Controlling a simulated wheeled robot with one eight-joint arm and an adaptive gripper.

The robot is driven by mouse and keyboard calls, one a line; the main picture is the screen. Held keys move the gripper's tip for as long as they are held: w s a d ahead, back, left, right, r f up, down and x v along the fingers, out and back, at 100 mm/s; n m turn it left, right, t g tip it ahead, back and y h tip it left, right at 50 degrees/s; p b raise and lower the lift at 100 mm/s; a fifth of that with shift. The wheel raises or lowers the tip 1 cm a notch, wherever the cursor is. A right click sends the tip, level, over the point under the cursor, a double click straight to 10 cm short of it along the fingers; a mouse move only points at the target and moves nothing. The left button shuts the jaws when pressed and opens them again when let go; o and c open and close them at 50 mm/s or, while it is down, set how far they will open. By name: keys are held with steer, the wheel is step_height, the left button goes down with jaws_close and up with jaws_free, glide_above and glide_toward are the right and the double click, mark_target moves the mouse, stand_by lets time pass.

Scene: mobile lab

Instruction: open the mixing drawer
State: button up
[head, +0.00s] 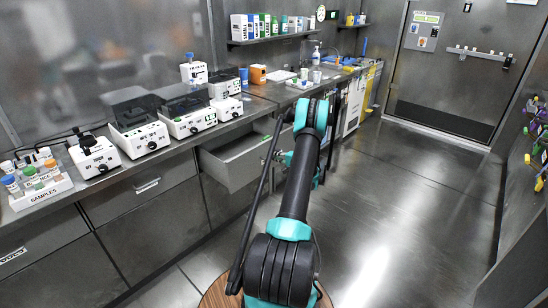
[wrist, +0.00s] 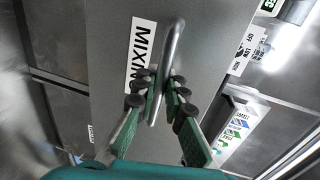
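The mixing drawer (head: 232,165) stands pulled out of the counter front in the head view, with part of its inside showing. In the wrist view its grey front (wrist: 110,60) carries a white label (wrist: 140,55) reading "MIXIN", the rest covered. A bar handle (wrist: 173,42) runs beside the label. My gripper (wrist: 163,88) has its green fingers on either side of the handle, close against it, and appears shut on it. In the head view my arm hides the gripper and the handle.
White lab devices (head: 140,138) and a samples rack (head: 38,185) line the counter. Closed drawers (head: 145,188) lie left of the open one. A shelf with boxes (head: 243,27) hangs above. Open floor (head: 420,190) lies to the right, up to a door (head: 450,70).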

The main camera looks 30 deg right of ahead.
steer(key=o, duration=0.5)
steer(key=shift+c, duration=0.2)
steer(key=shift+d, duration=0.1)
steer(key=v, duration=1.2)
